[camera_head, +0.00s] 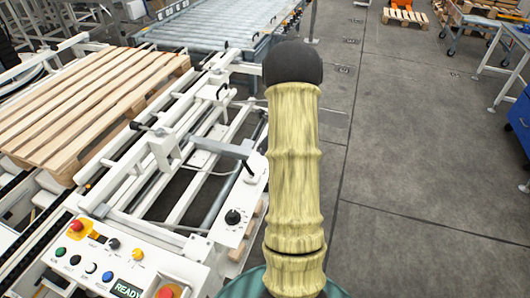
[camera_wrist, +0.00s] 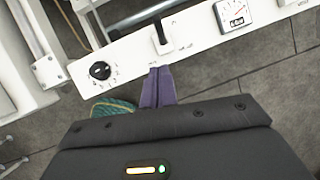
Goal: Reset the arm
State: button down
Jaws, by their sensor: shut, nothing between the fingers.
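My arm stands in the middle of the head view, with a yellow ribbed sleeve and a black rounded top, and it hides what lies behind it. My gripper is not visible in the head view. In the wrist view my gripper (camera_wrist: 158,75) shows as two purple fingers side by side, shut and empty. The fingertips lie close to the lower edge of a white machine panel (camera_wrist: 198,38) in the picture. That panel carries a black knob (camera_wrist: 100,70), a black lever and a gauge.
The white palletizer frame (camera_head: 170,175) fills the left, with a wooden pallet (camera_head: 85,105) on it. A control panel (camera_head: 115,255) with buttons and a READY display is at the front left. A roller conveyor (camera_head: 225,25) runs at the back. Grey floor (camera_head: 420,140) is clear on the right.

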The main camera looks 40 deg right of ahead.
dwell(0.4)
jog(key=s+a+r+n, duration=0.4)
jog(key=s+a+n, duration=0.1)
jog(key=a+n, duration=0.4)
jog(key=s+a+r+n+g+p, duration=0.1)
jog(key=s+a+r+n, duration=0.4)
jog(key=a+n, duration=0.5)
jog(key=s+a+r+n+g+h+p, duration=0.1)
jog(key=s+a+r+n, duration=0.3)
jog(key=a+n, duration=0.6)
jog(key=s+n, duration=0.2)
jog(key=shift+s+r+n, duration=0.15)
jog(key=shift+s+n, duration=0.05)
jog(key=shift+n, duration=0.1)
jog(key=shift+a, duration=0.1)
